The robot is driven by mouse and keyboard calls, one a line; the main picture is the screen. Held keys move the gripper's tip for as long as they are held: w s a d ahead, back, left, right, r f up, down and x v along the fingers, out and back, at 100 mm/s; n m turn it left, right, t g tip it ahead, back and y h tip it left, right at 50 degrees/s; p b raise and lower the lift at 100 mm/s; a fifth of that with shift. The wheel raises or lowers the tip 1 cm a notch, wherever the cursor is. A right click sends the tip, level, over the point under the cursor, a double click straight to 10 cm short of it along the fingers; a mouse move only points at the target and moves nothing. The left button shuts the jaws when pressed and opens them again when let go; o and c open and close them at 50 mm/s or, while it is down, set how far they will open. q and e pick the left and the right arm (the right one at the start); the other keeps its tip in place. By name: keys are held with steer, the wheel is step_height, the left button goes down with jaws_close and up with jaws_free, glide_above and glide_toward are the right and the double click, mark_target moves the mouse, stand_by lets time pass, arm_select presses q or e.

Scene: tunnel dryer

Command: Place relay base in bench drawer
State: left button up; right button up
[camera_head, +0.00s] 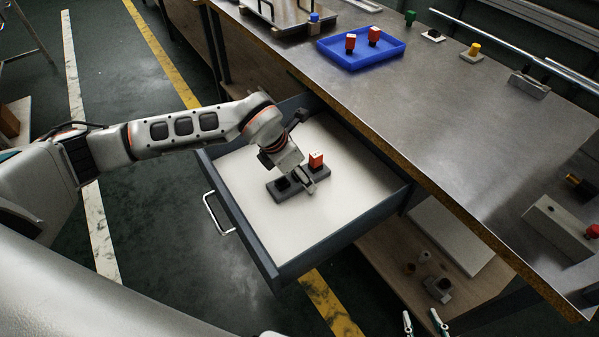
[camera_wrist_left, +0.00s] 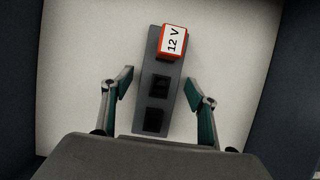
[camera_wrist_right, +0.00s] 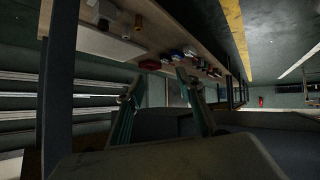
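The relay base (camera_head: 287,188) is a dark grey bar with black sockets, lying on the white floor of the open bench drawer (camera_head: 262,222). A red relay (camera_head: 316,160) sits in its far socket; its white top reads 12 V in the left wrist view (camera_wrist_left: 172,42). Two nearer sockets are empty. My left gripper (camera_head: 303,181) is over the base, inside the drawer. In the left wrist view its fingers (camera_wrist_left: 158,98) are apart on either side of the bar, with gaps visible. My right gripper (camera_head: 424,318) is open and empty at the bottom of the head view.
The bench top (camera_head: 440,110) overhangs the drawer's right side. A blue tray (camera_head: 360,62) with two red relays stands on it, with small coloured parts nearby. A shelf (camera_head: 385,255) below holds small items. The drawer floor around the base is clear.

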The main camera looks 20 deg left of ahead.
arm_select(q)
steer(key=shift+r, duration=0.2)
steer(key=p+v, duration=0.2)
steer(key=v, duration=1)
steer(key=shift+f, duration=0.1)
steer(key=shift+s, duration=0.1)
